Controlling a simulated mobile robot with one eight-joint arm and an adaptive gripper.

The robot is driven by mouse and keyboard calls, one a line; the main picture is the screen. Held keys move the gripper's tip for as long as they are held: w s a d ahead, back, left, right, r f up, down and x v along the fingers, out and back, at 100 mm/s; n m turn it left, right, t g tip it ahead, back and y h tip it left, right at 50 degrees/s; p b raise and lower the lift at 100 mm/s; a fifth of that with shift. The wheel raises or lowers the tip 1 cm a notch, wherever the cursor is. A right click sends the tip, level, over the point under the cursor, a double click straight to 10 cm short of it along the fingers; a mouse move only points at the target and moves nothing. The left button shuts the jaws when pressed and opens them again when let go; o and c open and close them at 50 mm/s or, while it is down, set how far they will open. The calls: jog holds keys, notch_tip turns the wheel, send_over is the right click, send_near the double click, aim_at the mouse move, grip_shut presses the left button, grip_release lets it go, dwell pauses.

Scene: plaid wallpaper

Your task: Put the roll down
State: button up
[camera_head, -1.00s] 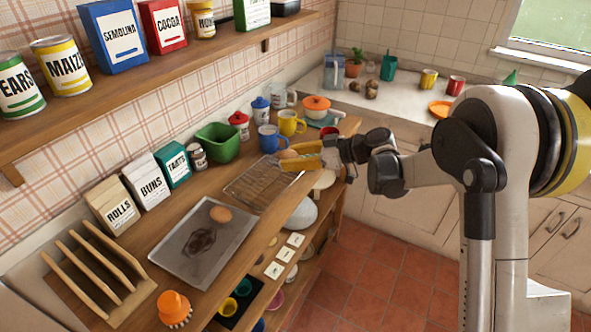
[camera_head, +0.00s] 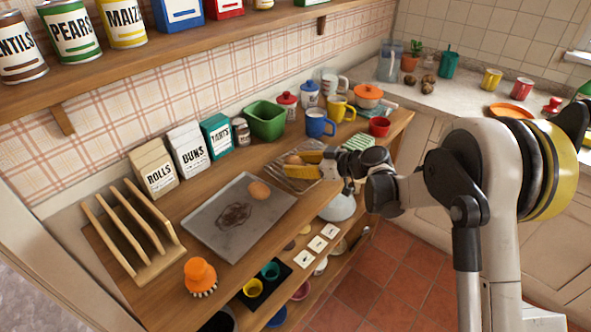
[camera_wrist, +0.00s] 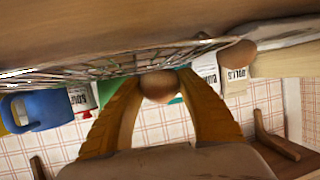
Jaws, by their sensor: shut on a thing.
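My gripper (camera_head: 298,160) has yellow fingers shut on a small brown roll (camera_head: 292,159). In the wrist view, the roll (camera_wrist: 160,86) sits between the two fingertips. A wire cooling rack (camera_head: 284,180) lies on the wooden counter right at the gripper, partly hidden by the fingers. In the wrist view the rack (camera_wrist: 100,68) appears close to the held roll. I cannot tell whether the roll touches it. A second roll (camera_head: 259,190) lies on the grey baking tray (camera_head: 213,230) left of the rack. It also shows in the wrist view (camera_wrist: 238,52).
Behind the rack stand a green bin (camera_head: 265,120), a blue mug (camera_head: 319,124), a yellow mug (camera_head: 338,110) and a red cup (camera_head: 379,127). Paper bags (camera_head: 189,152) line the wall. A wooden slotted rack (camera_head: 135,228) and an orange brush (camera_head: 200,275) are at the left.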

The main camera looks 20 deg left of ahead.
jog(key=shift+f, duration=0.2)
jog(key=o, duration=1.1)
jog(key=shift+f, duration=0.2)
